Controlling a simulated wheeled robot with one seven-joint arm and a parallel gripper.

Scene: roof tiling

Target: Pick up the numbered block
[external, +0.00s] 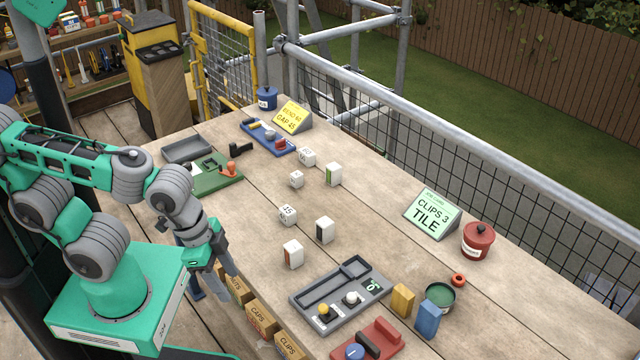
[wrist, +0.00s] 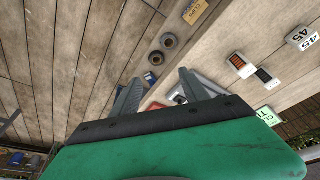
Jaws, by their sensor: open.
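A white block numbered 45 (external: 288,215) sits on the wooden table near its middle. It also shows in the wrist view, at the upper right (wrist: 301,38). A second white block with dark print (external: 307,157) stands farther back; its marking is too small to read. A small white cube (external: 296,179) sits just in front of that one, its marking unclear. My gripper (external: 215,280) is at the table's left front edge, apart from the blocks. In the wrist view, its two fingers (wrist: 158,84) are spread with nothing held between them.
White blocks with a green face (external: 333,174), a dark face (external: 325,230) and a brown face (external: 293,254) stand around the 45 block. A grey tray (external: 302,307) lies at the front. A "CLIPS 3 TILE" sign (external: 432,212) stands right. The table between sign and blocks is clear.

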